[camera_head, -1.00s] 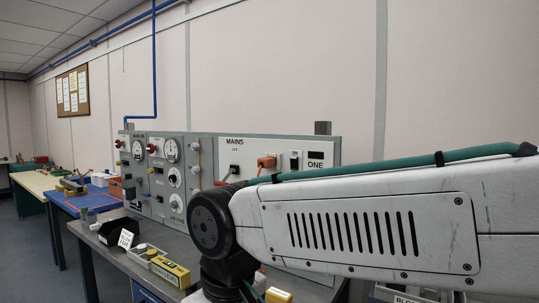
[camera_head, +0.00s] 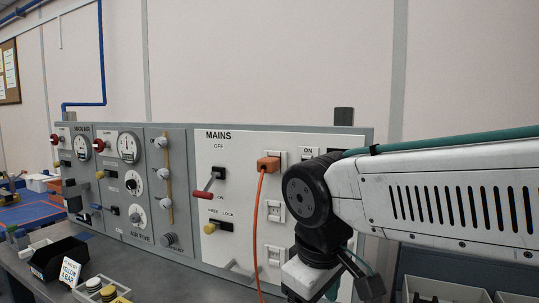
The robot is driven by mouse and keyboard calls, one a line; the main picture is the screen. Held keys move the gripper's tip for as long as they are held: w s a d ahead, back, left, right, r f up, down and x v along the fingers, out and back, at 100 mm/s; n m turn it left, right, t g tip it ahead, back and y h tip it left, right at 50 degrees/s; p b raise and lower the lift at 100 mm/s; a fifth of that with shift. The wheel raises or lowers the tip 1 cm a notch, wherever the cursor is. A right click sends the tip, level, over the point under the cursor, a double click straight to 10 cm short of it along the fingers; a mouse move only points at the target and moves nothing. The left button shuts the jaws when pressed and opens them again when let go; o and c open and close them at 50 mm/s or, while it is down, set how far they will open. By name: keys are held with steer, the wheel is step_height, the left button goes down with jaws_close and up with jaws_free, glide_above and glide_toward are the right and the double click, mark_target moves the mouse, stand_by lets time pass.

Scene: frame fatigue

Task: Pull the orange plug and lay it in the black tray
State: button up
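The orange plug (camera_head: 268,163) sits in the top socket of the white MAINS panel (camera_head: 232,150). Its orange cord (camera_head: 259,225) hangs down in front of the panel. A black open tray (camera_head: 58,256) stands on the bench at the lower left, with a white card (camera_head: 70,271) at its front. My arm reaches in from the right, and its wrist bends down to the right of the plug and cord. The fingers of my gripper are out of the picture, so their state is hidden. The plug is apart from my arm.
A lever with a red handle (camera_head: 202,193) juts out left of the cord. Two more sockets (camera_head: 274,211) are below the plug. Gauges and knobs fill the grey panel at left. Round yellow and dark pieces (camera_head: 97,288) stand near the tray.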

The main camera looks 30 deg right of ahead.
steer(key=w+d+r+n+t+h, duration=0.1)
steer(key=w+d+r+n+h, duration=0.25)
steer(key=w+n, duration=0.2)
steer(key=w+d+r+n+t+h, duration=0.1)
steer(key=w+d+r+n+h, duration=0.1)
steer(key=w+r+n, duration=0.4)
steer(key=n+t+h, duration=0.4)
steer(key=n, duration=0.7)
glide_toward(269, 162)
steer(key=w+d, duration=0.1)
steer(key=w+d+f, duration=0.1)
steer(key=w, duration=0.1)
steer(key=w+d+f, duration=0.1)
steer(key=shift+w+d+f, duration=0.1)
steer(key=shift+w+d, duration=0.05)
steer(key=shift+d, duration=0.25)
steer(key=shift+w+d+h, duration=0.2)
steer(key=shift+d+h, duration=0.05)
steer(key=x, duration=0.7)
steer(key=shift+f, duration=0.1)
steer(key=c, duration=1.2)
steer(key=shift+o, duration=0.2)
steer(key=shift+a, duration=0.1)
